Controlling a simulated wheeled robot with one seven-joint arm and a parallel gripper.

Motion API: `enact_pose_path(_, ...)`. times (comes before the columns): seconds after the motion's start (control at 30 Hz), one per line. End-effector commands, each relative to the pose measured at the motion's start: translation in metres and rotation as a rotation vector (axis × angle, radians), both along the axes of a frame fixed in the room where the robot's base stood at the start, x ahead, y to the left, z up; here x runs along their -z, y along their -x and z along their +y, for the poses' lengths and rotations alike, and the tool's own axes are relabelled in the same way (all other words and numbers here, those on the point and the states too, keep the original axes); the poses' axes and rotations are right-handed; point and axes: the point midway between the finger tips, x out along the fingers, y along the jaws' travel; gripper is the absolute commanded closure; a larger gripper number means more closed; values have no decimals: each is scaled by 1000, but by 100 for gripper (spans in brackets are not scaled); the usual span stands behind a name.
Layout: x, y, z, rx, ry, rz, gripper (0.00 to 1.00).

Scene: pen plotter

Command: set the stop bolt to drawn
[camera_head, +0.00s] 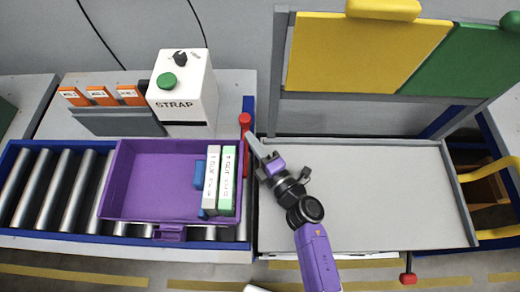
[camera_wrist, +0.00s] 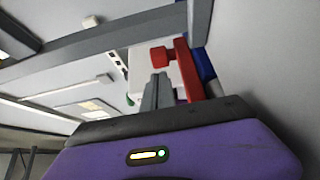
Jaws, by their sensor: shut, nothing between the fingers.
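A red bolt with a round knob (camera_head: 245,119) stands at the right end of the roller conveyor, between the purple tote and the grey table; it looks like the stop bolt. In the wrist view its red knob and bar (camera_wrist: 187,68) show just beyond my fingertips. My gripper (camera_head: 250,137) is shut and empty, with its tips close beside the bolt. In the wrist view the closed fingers (camera_wrist: 156,88) point at the red part, overlapping its lower edge. I cannot tell whether they touch it.
The purple tote (camera_head: 150,185) on the rollers holds white and green boxes and a blue item. A white STRAP box (camera_head: 184,95) with a green button stands behind. The grey table (camera_head: 370,195) is bare. A yellow and green panel (camera_head: 370,50) rises behind it. Another red knob (camera_head: 408,278) hangs at its front edge.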

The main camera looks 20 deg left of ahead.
Motion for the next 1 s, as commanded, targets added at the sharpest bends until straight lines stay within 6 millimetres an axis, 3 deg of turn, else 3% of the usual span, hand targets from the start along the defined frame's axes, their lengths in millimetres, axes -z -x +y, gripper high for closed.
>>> enact_pose_path(0.2, 0, -14, 18, -1, -1, 1, 100)
enact_pose_path(0.67, 0, -18, 21, 0, 0, 0, 100)
enact_pose_path(1.0, 1, -52, 32, -1, -1, -1, 100)
